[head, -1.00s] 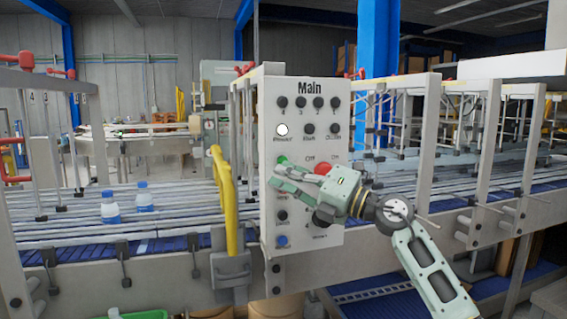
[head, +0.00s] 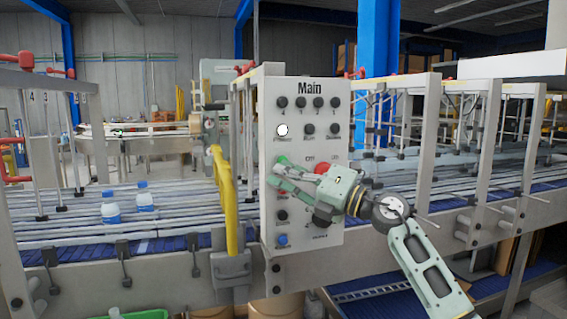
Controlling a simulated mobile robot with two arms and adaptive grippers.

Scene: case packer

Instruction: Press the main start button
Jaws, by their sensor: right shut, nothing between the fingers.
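The control panel (head: 297,92) is a light grey upright box headed "Main". It carries black knobs in its upper rows, a white round light (head: 282,130), a green button (head: 282,161) and a red button (head: 322,169). Lower down are more dark knobs and a blue button (head: 282,240). My right gripper (head: 272,173) is shut and empty, its fingertips in front of the panel's left side just below the green button. I cannot tell whether the tips touch the panel. The gripper hides part of the panel's middle rows. My left gripper is not in view.
A yellow handle (head: 223,200) stands just left of the panel. Grey frame posts (head: 422,150) and rails rise right of the panel, behind my right arm.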

